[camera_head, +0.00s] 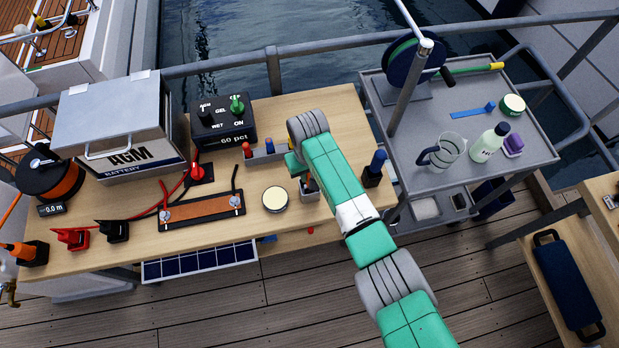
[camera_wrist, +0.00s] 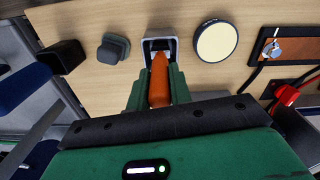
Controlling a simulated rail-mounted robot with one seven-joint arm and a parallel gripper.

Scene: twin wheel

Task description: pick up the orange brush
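The orange brush (camera_wrist: 159,85) stands with its handle up in a small square grey holder (camera_wrist: 160,45). In the head view the holder (camera_head: 310,191) is at the table's front edge, partly hidden by my arm. My gripper (camera_wrist: 159,76) reaches down over it, with one green finger on each side of the orange handle. Both fingers appear to touch the handle, so the gripper looks shut on it. The brush's lower end is hidden inside the holder.
A round cream-lidded tin (camera_head: 275,199) stands close beside the holder. A black holder with a blue-handled item (camera_head: 375,168) is to the right. A brown strip with clamps (camera_head: 201,209) lies to the left. A grey cart (camera_head: 450,185) stands beyond the table's right end.

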